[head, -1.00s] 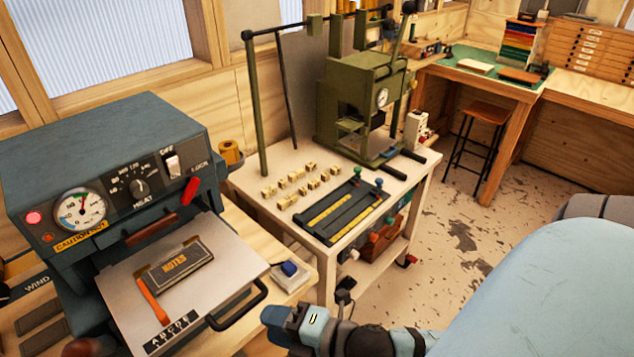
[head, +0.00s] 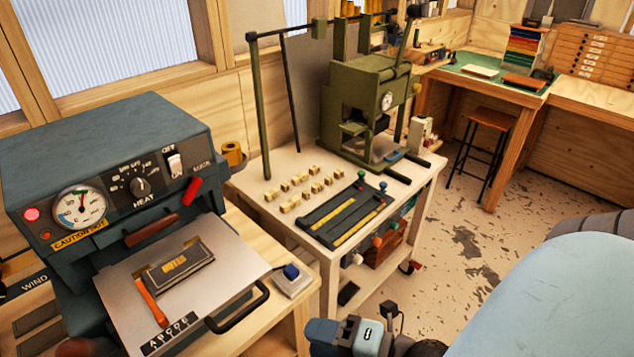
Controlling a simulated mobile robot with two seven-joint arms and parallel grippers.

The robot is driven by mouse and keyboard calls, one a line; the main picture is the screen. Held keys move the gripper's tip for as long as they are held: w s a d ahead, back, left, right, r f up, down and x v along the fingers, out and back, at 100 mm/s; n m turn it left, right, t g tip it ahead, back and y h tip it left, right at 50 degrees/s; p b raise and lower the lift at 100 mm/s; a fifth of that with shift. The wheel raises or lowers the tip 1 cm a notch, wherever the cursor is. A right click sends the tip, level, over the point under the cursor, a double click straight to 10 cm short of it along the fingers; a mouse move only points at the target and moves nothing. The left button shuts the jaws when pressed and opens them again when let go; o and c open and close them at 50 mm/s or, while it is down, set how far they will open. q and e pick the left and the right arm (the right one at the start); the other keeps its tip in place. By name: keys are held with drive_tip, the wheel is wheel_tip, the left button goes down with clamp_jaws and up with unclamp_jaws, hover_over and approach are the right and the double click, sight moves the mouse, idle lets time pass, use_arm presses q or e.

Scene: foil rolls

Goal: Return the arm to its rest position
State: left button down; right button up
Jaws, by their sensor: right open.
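My right gripper (head: 328,335) is at the bottom edge, low in front of the white bench, and is partly cut off by the frame. It is open, and I see nothing held in it. Its dark wrist and part of my light blue arm show to its right. It is apart from the heat press and from the bench top. My left gripper is not in view.
The grey heat press (head: 110,150) stands at left, its pulled-out plate (head: 215,290) carrying a dark NOTES block (head: 175,270). The white bench (head: 250,185) holds small brass type (head: 300,185) and a green press (head: 355,95). Open floor (head: 470,240) lies right, with a stool (head: 490,120) beyond.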

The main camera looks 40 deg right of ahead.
drive_tip(key=w+a+f+m+g+h+p, duration=0.1)
drive_tip(key=w+f+m, duration=0.1)
drive_tip(key=f+m, duration=0.7)
drive_tip(key=w+a+f+m+g+h+p, duration=0.1)
drive_tip(key=f+m+g+h+p, duration=0.1)
drive_tip(key=f+m, duration=0.8)
drive_tip(key=shift+w+a+f, duration=0.15)
drive_tip(key=shift+w+f, duration=0.25)
drive_tip(key=shift+f, duration=0.3)
idle(0.7)
